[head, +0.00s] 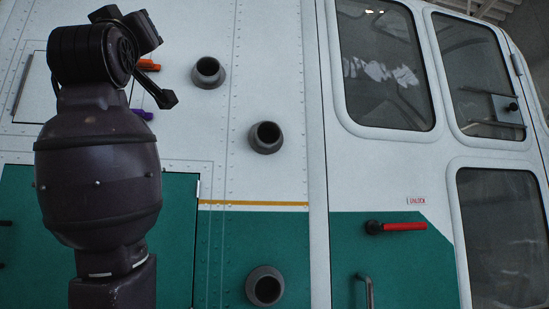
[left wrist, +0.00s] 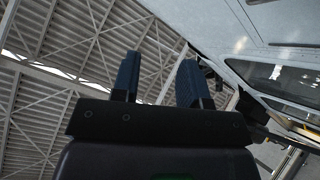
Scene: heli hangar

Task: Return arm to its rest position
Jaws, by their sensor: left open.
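My left arm stands raised at the left of the head view, in front of the helicopter's side. My left gripper shows clearly in the left wrist view (left wrist: 158,78), with its two dark ribbed fingers apart and nothing between them. It points up toward the hangar roof. In the head view I cannot clearly make out its fingertips. My right gripper is in neither view.
The white and green helicopter body (head: 275,190) fills the head view, with several round grey ports, windows and a red door handle (head: 404,227). An orange item (head: 149,66) and a purple item (head: 142,114) show partly behind my arm. Roof trusses (left wrist: 60,45) show in the left wrist view.

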